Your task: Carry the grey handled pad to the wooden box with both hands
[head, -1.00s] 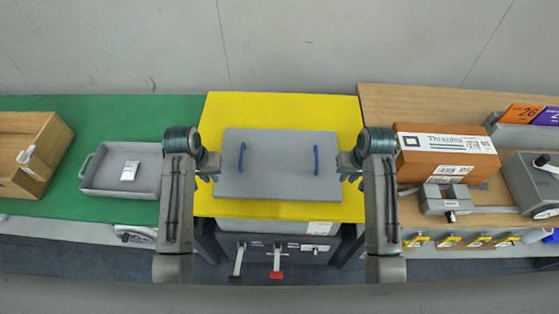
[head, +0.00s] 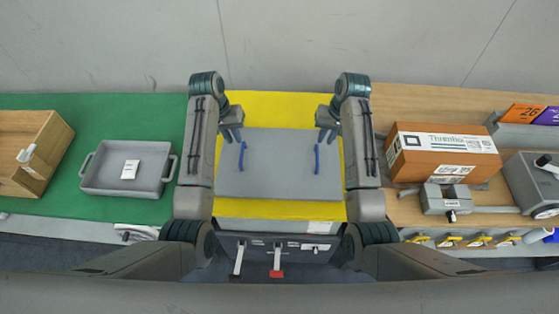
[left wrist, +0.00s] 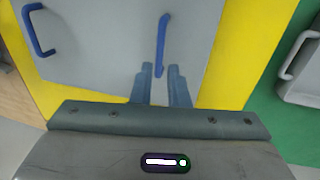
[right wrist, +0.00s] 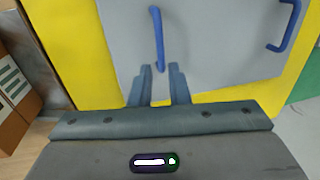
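The grey pad (head: 280,170) lies flat on the yellow surface and has a blue handle at each side. My left gripper (head: 234,134) is beside the left blue handle (head: 242,156). In the left wrist view its fingers (left wrist: 160,85) are parted and the handle's end shows just beyond them. My right gripper (head: 326,134) is beside the right blue handle (head: 317,158). In the right wrist view its fingers (right wrist: 158,85) are parted with the handle just beyond. Neither gripper holds anything. The wooden box (head: 52,133) stands at the far left on the green surface.
A grey tray (head: 100,178) with a white packet (head: 130,169) is between the pad and the wooden box. An orange-brown carton (head: 410,165) and a grey clamp-like device (head: 434,200) stand on the wooden surface at right. Levers (head: 277,262) hang at the front below the pad.

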